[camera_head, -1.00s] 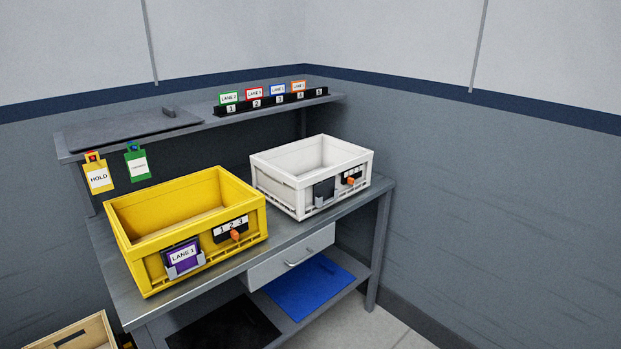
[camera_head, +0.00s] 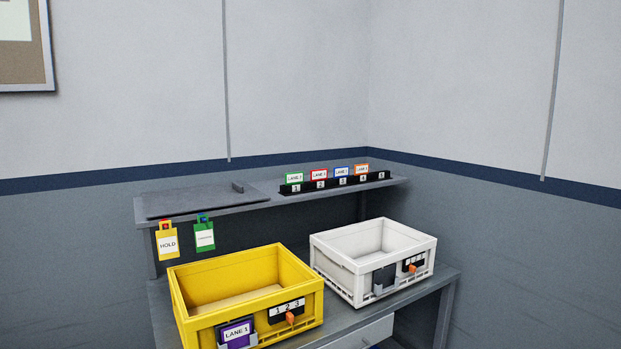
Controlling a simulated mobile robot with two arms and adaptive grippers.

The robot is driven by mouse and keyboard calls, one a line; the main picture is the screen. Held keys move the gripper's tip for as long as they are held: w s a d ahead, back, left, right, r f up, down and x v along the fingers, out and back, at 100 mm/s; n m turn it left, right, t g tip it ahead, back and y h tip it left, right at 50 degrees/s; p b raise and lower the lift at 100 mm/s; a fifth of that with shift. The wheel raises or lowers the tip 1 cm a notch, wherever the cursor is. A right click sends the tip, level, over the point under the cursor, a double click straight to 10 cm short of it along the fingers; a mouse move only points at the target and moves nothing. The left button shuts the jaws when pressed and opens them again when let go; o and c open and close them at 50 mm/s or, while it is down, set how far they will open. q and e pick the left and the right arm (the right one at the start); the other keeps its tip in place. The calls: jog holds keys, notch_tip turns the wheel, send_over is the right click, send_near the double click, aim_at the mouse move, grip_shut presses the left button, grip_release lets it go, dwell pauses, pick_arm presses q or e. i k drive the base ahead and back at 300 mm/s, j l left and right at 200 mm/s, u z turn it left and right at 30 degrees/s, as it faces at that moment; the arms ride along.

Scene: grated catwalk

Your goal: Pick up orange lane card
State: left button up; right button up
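The orange lane card (camera_head: 361,169) stands upright in the black card rack (camera_head: 335,184) on the upper shelf. It is the rightmost of the cards, above the slot marked 4. Green (camera_head: 294,177), red (camera_head: 319,175) and blue (camera_head: 341,172) lane cards stand to its left. The slot marked 5 at the right end holds no card. Neither of my grippers shows in the head view.
On the bench below stand a yellow crate (camera_head: 179,298) with a purple Lane 1 card (camera_head: 235,334) and a white crate (camera_head: 342,279). A yellow HOLD tag (camera_head: 167,243) and a green tag (camera_head: 204,235) hang from the shelf edge. A dark mat (camera_head: 200,200) lies on the shelf's left.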

aim_at(363, 169)
jog(key=l+u, duration=0.3)
jog(key=u, duration=0.15)
jog(key=l+u, duration=0.85)
jog(key=i+j, duration=0.05)
jog(key=j, duration=0.05)
